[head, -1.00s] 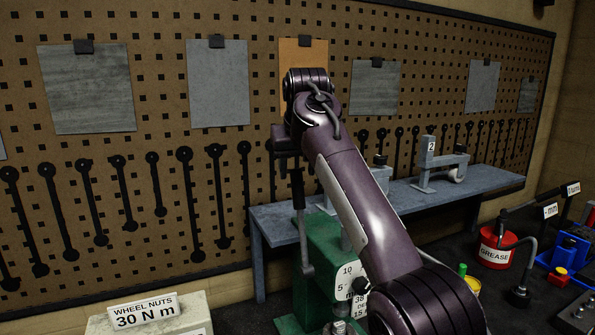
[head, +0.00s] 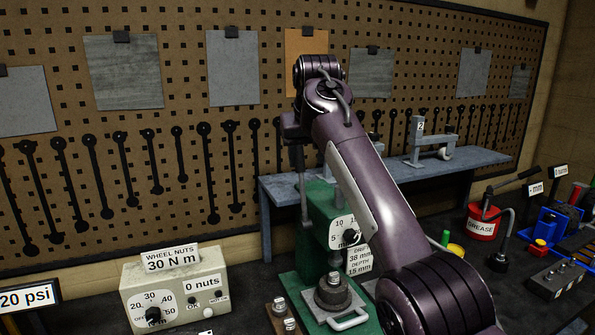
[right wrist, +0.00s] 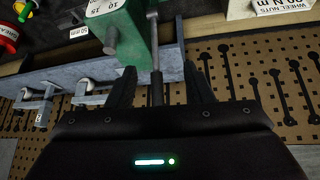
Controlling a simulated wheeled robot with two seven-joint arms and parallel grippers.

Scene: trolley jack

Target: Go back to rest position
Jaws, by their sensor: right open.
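My right arm reaches up from the lower right in the head view. Its gripper (head: 297,140) hangs at the upper end of the arm, beside the top of the upright lever (head: 302,195) of a green machine (head: 318,215), and is partly hidden by the wrist. In the right wrist view the two dark fingers (right wrist: 160,88) stand apart, and the lever (right wrist: 155,50) shows in the gap between them. The fingers do not close on it. I cannot tell how deep the lever lies between them. My left gripper is out of view.
A beige wheel-nuts box (head: 175,290) stands at the front left. A grey bench (head: 390,182) carries a clamp (head: 430,147) behind the arm. A red grease pot (head: 482,222) and a blue tray (head: 543,253) are at the right. A pegboard (head: 240,40) closes off the back.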

